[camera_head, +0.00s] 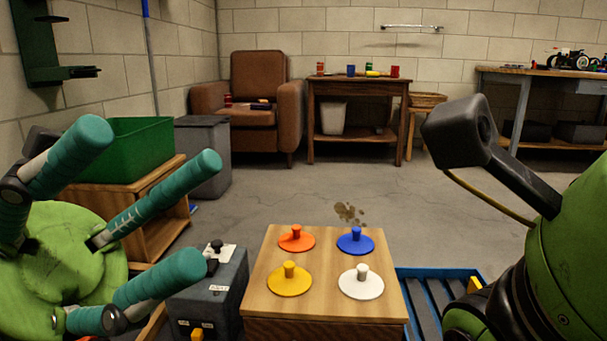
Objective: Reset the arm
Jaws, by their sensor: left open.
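My left gripper (165,190) is large in the left foreground, with a green palm and teal-tipped fingers. The fingers are spread wide and nothing is between them. They reach in front of a wooden stand and a grey box, to the left of the wooden block with the knobs. At the right edge, green and dark parts of my right arm (560,265) stand close to the camera. I cannot make out the right gripper's fingers there.
The wooden block (258,307) carries orange, blue, yellow and white knobbed discs. A grey control box (232,300) stands left of it, a blue slatted crate (428,300) right. A green bin (150,143) sits behind my left fingers.

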